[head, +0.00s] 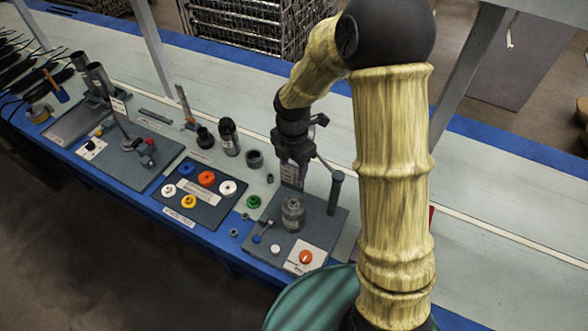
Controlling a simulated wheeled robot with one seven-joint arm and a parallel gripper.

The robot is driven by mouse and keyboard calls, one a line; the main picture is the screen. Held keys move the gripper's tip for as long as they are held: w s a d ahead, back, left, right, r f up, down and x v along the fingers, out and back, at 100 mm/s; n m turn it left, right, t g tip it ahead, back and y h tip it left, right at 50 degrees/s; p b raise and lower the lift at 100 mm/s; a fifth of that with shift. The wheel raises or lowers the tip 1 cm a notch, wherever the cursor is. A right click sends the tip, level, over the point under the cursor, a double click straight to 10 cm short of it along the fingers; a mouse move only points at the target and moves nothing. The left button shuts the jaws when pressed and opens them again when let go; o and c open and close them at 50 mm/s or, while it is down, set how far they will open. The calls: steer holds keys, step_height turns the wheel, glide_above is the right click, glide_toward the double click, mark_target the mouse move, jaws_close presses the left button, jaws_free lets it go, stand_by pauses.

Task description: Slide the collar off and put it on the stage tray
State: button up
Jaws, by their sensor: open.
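My gripper (299,170) points down over the dark grey fixture plate (322,228) near the front of the bench. It is open and looks empty. A grey metal cylinder (293,214) stands upright on that plate, just below my gripper, with a dark post (335,192) to its right. I cannot make out a separate collar on the cylinder at this size. A dark tray (212,215) with coloured rings and a front label lies to the left; I cannot read whether it is the stage tray.
A black bottle (229,137) and a dark ring (254,159) stand behind the tray. A green ring (253,201) lies between tray and fixture. An orange knob (305,257) sits at the fixture's front. Another fixture (130,155) stands further left.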

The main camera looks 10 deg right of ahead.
mark_target(293, 200)
step_height(293, 200, down, 17)
steer(key=shift+f+p, duration=0.2)
steer(key=shift+p, duration=0.3)
stand_by(0.4)
jaws_close()
steer(key=shift+r+p, duration=0.5)
steer(key=shift+r, duration=0.2)
stand_by(0.8)
steer(key=shift+r+p, duration=1.65)
steer(key=shift+r, duration=0.6)
